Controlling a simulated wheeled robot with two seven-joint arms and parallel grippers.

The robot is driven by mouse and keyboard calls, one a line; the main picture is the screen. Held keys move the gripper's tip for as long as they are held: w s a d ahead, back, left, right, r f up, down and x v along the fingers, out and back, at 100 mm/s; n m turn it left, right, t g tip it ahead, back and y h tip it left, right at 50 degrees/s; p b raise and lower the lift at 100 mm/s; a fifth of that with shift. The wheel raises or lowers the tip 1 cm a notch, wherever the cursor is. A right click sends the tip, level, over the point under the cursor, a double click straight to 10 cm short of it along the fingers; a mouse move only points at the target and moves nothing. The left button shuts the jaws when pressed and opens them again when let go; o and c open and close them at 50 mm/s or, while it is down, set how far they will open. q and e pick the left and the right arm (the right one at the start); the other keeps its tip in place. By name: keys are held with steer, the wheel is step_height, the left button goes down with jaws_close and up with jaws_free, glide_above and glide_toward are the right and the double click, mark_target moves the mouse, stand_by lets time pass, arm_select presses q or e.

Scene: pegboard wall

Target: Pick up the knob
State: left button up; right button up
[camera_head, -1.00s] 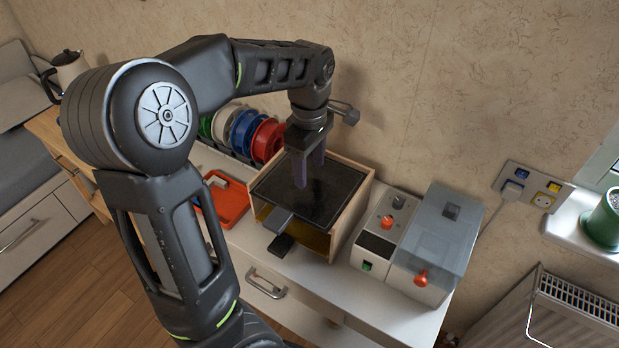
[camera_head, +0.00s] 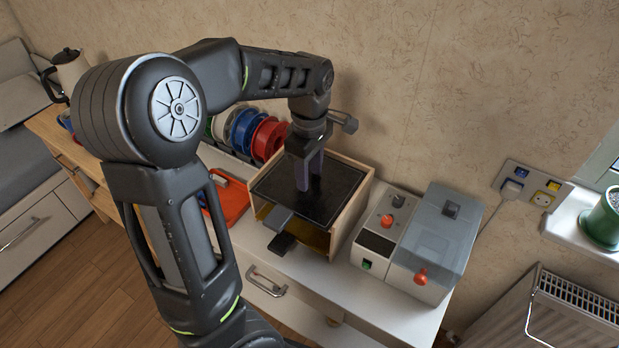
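Two red knobs show on the grey-white device right of the box: a small one (camera_head: 387,220) on its left top panel, and a larger one (camera_head: 421,276) at the front of its clear-grey cover. I cannot tell which is the task's knob. My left gripper (camera_head: 309,180) points down over the black top of the wooden box, left of both knobs and apart from them. Its two purple-grey fingers look parted, with nothing visible between them. Whether the fingertips touch the black top is unclear. My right gripper is not in view.
The wooden box (camera_head: 352,215) has grey and black flat parts at its front. Coloured spools (camera_head: 268,138) stand behind it, and a red-orange tray (camera_head: 232,203) lies to its left. A wall socket panel (camera_head: 525,187) is at right. The white tabletop (camera_head: 385,305) is clear in front of the device.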

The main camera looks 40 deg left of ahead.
mark_target(310, 177)
arm_select(q)
jaws_close()
stand_by(0.4)
step_height(310, 177, up, 10)
steer(key=shift+b, duration=0.3)
stand_by(0.6)
